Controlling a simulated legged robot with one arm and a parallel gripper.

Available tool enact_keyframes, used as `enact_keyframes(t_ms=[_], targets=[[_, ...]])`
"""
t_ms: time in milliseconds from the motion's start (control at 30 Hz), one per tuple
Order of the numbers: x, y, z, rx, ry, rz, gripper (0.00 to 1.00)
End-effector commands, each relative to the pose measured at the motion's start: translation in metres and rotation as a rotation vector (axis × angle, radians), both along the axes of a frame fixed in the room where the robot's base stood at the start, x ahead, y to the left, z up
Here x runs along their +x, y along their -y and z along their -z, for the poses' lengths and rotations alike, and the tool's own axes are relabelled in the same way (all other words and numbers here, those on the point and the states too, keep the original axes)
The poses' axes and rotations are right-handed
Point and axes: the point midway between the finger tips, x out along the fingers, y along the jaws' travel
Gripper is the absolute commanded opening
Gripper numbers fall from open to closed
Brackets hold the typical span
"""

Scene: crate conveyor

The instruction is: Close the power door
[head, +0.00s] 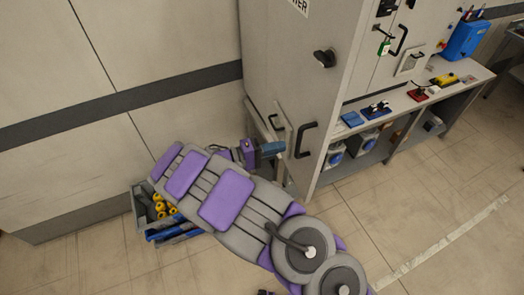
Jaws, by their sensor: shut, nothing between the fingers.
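The power door appears to be the tall light-grey cabinet panel (283,62), with a partly cut-off label ending in "WER" at its top. It carries a black knob (324,58) and, lower down, a black bar handle (306,140). I cannot tell how far the door stands open. My gripper (281,148) is shut and empty, just left of the bar handle at the panel's lower part. Whether it touches the panel or handle is unclear. My grey and purple arm reaches up from the bottom and hides the floor below the gripper.
A grey crate (141,212) with yellow and blue items stands on the floor at left, partly behind my arm. A workbench (400,103) with tools and a blue box (465,40) extends right of the cabinet. The tiled floor at lower right is clear. A wall stands behind at left.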

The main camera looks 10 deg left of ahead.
Motion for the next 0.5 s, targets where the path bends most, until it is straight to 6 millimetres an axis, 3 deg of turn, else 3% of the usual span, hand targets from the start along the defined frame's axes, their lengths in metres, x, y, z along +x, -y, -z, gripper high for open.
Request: enact_keyframes(t_ms=[300, 500], targets=[[0.024, 0.044, 0.001, -0.001, 0.000, 0.000, 0.00], [0.029, 0.058, 0.000, 0.000, 0.000, 0.000, 0.00]])
